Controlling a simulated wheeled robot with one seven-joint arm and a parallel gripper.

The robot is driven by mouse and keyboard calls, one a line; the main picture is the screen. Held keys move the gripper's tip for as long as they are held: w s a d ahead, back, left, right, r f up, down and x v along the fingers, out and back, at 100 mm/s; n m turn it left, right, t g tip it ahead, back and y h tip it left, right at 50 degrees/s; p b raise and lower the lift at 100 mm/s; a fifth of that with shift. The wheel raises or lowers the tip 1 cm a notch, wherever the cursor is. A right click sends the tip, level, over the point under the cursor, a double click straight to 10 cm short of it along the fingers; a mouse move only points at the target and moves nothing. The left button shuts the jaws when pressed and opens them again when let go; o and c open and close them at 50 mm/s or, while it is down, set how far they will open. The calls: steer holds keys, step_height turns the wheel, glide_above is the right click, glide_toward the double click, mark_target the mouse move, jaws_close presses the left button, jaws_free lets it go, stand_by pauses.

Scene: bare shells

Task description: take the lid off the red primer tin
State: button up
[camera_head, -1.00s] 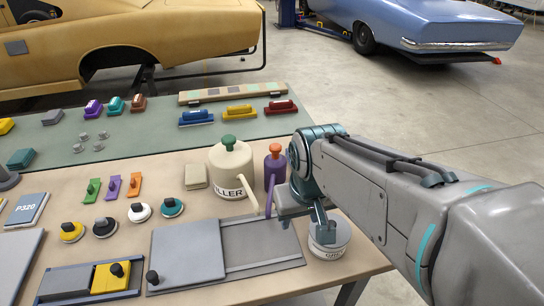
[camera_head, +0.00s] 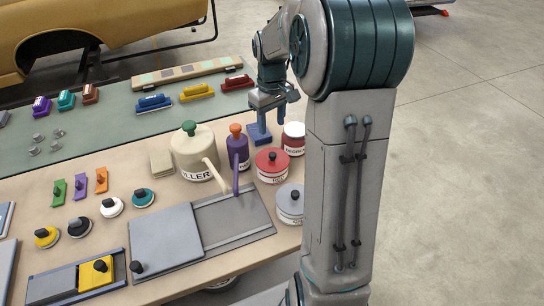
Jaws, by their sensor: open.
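The red primer tin (camera_head: 271,176) is a white, labelled tin near the right edge of the table. Its red lid (camera_head: 270,160) with a dark knob sits on top.
A grey-lidded tin (camera_head: 290,205) stands in front of the red tin, and a white-lidded tin (camera_head: 293,138) behind it. A purple bottle (camera_head: 237,150) and cream filler can (camera_head: 193,155) stand to the left. A sliding panel tray (camera_head: 235,215) lies in front.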

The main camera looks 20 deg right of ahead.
mark_target(272, 154)
step_height(272, 154, down, 12)
steer(key=shift+d+r+p, duration=0.1)
steer(key=shift+r+p, duration=0.15)
steer(key=shift+p, duration=0.75)
jaws_close()
